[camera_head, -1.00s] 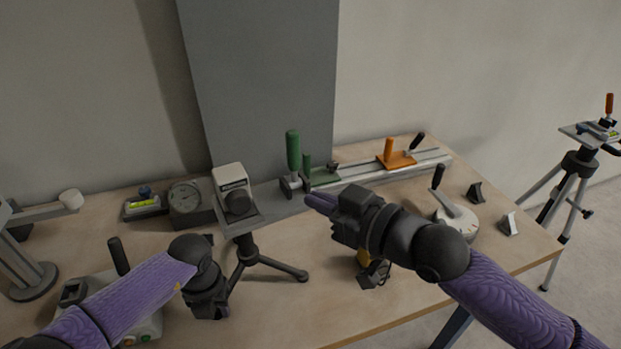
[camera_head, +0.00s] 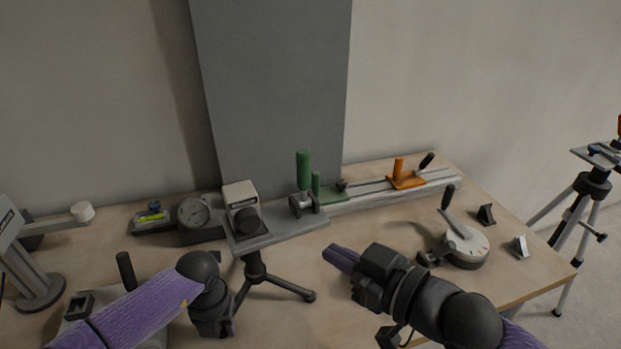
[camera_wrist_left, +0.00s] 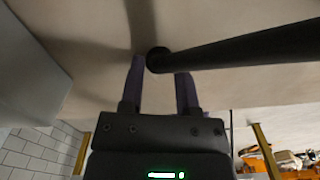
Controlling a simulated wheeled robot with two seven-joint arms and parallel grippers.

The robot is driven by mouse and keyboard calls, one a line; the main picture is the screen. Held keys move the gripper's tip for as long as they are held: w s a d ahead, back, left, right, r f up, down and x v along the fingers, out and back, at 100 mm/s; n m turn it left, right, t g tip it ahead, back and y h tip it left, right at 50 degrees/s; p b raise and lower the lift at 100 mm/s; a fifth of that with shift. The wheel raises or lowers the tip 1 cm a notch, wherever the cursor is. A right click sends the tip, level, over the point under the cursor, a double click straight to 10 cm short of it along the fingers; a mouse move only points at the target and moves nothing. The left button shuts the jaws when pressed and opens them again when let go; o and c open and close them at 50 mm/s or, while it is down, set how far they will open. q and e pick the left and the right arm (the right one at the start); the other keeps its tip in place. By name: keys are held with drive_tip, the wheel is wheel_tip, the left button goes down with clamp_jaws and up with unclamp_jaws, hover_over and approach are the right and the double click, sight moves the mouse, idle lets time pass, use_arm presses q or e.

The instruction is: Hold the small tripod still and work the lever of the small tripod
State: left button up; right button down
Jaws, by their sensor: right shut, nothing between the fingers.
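The small tripod (camera_head: 254,266) stands on the table with splayed black legs. Its grey top plate (camera_head: 284,233) carries a pale box with a black knob (camera_head: 242,208) and, at the right end, an upright green-handled lever (camera_head: 303,171). My left gripper (camera_head: 222,328) is low at the tripod's left side. In the left wrist view its fingers (camera_wrist_left: 160,82) are apart, with a black leg (camera_wrist_left: 235,46) and its round foot by the fingertips; contact is unclear. My right gripper (camera_head: 334,254) is shut and empty, right of the tripod and below the lever, not touching it.
A round dial with a lever (camera_head: 466,247) stands at right. A gauge (camera_head: 194,213) and a level (camera_head: 151,217) are at left. A larger tripod (camera_head: 592,187) stands beyond the table's right edge.

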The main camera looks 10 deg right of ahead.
use_arm(q)
drive_tip(key=o, duration=0.5)
drive_tip(key=shift+c, duration=0.2)
